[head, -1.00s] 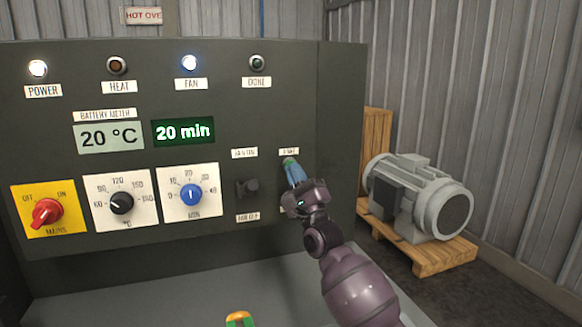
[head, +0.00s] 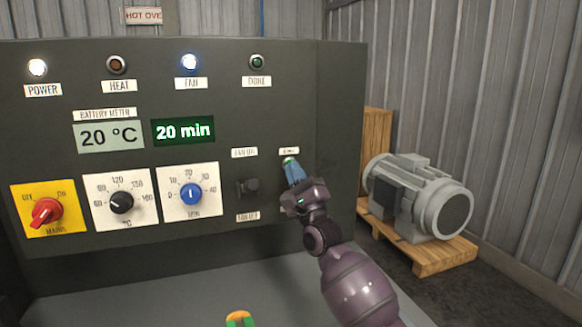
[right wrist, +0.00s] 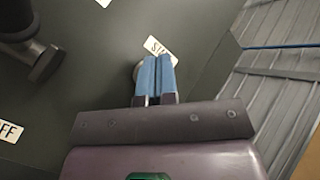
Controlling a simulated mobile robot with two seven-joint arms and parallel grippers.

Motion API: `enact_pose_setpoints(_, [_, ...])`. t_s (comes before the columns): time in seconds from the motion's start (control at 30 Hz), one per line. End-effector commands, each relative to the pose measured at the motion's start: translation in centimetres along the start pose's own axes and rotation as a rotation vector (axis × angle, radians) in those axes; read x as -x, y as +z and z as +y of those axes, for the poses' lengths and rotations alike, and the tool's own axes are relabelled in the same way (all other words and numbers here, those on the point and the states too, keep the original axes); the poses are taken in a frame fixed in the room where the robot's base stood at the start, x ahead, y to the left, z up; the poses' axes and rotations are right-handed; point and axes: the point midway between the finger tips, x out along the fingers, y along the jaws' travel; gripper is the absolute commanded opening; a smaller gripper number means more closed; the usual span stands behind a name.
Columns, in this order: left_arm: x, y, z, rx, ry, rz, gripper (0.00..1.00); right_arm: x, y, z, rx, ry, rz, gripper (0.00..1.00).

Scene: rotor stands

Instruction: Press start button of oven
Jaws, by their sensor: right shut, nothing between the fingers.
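The oven's dark control panel (head: 230,120) fills the left and middle of the head view. My right gripper (head: 292,168) is shut and empty, its blue fingers just below a small white label at the panel's right side. In the right wrist view the blue fingers (right wrist: 155,62) overlap the start label (right wrist: 160,50) and a round metallic rim (right wrist: 137,70). I cannot tell whether they touch the button. My left gripper is not in view.
The power lamp (head: 37,68) and fan lamp (head: 189,62) are lit; the heat lamp (head: 117,65) and done lamp (head: 257,63) look unlit. A black fan switch (head: 247,188) sits left of my gripper. A grey motor (head: 420,195) stands on a wooden pallet (head: 445,255) at right.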

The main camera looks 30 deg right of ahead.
Motion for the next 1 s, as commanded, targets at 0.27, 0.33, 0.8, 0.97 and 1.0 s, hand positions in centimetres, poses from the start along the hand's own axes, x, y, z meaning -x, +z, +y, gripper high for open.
enact_pose_setpoints(0.27, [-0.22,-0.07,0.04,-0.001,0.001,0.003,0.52,-0.23,-0.16,0.17,0.000,0.000,0.000,0.00])
enact_pose_setpoints(0.33, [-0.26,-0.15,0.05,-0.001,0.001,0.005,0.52,-0.23,-0.15,0.16,0.000,0.000,0.000,0.00])
enact_pose_setpoints(0.8, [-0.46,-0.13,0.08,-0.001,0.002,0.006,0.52,-0.44,-0.31,0.33,0.000,0.000,-0.001,0.00])
enact_pose_setpoints(0.97, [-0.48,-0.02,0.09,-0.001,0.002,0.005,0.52,-0.56,-0.39,0.42,-0.001,0.000,-0.001,0.00])
enact_pose_setpoints(1.0, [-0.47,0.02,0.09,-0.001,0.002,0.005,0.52,-0.58,-0.41,0.44,-0.001,0.000,-0.001,0.00])
